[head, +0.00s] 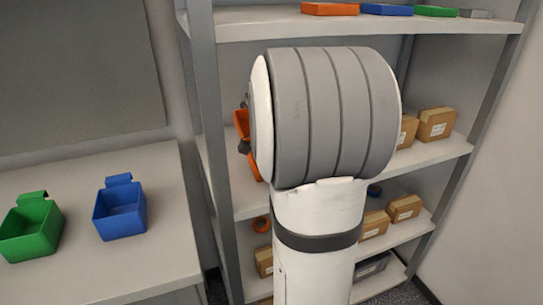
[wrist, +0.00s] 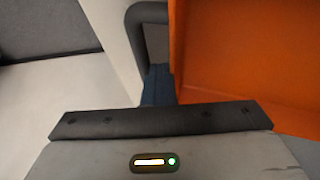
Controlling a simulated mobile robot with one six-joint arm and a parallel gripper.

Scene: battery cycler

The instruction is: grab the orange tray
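An orange tray (head: 241,122) shows in the head view at the left side of the shelf rack, mostly hidden behind my arm. It is tilted there, with small dark parts of my gripper (head: 244,140) close against it. In the wrist view the orange tray (wrist: 250,50) fills the upper right, very near my gripper (wrist: 158,100). The fingertips are not clearly visible, so I cannot tell whether they are closed on the tray's edge or only beside it.
A green bin (head: 30,232) and a blue bin (head: 120,212) stand on the white table (head: 100,272) at left. The rack's upper shelf (head: 270,25) holds flat coloured items; lower shelves hold cardboard boxes (head: 436,124). A rack post (head: 208,110) stands close left of the tray.

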